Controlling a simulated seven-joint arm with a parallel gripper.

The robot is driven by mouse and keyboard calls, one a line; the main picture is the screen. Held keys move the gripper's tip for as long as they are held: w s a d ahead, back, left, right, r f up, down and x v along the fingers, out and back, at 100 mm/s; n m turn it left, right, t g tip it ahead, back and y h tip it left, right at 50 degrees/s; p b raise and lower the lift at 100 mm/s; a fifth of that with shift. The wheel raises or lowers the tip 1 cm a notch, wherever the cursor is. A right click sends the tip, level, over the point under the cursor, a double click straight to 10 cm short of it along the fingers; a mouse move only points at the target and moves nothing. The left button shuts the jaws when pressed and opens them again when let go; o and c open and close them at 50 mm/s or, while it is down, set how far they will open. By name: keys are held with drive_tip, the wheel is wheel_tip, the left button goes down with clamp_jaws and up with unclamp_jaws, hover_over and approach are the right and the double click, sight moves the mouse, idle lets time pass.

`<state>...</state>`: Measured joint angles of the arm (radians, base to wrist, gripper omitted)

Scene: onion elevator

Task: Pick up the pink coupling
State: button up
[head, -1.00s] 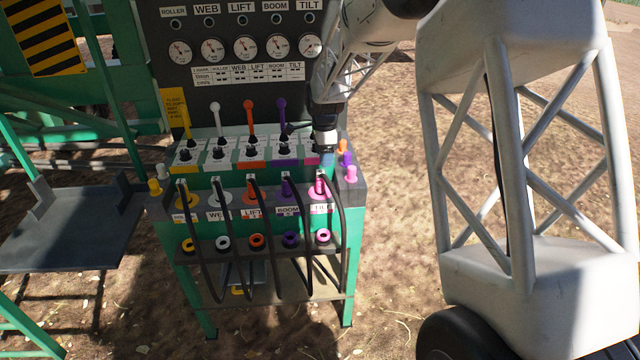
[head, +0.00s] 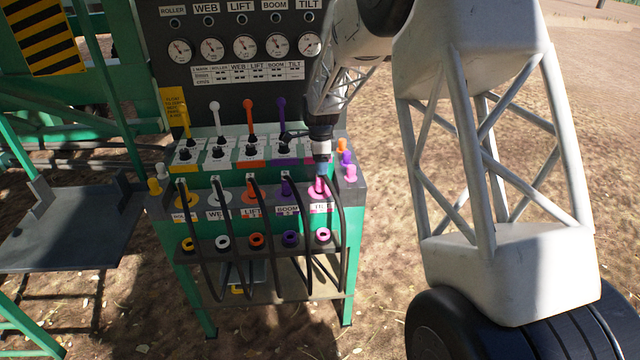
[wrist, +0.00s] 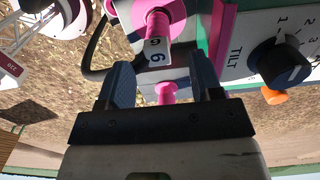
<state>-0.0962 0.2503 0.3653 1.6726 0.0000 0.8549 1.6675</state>
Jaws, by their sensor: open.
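The pink coupling (head: 319,187) stands in the TILT position at the right end of the coupling row, with a black hose. It also shows in the wrist view as a pink cylinder (wrist: 157,24) with a white numbered tag, beyond the fingertips. My gripper (head: 322,168) is just above and very close to it in the head view, pointing down. In the wrist view my gripper (wrist: 163,68) is open, its two dark fingers apart. Contact with the coupling cannot be told.
A pink peg (wrist: 166,91) shows between the fingers in the wrist view. An orange peg (head: 342,146) and a purple peg (head: 346,158) line the bench's right edge. Black hoses hang in front. A black TILT knob (wrist: 280,62) is close by.

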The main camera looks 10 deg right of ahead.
sight(320, 184)
drive_tip(key=shift+f, duration=0.2)
drive_tip(key=shift+s+f, duration=0.1)
drive_tip(key=shift+f, duration=2.4)
clamp_jaws()
drive_tip(key=shift+r, duration=0.15)
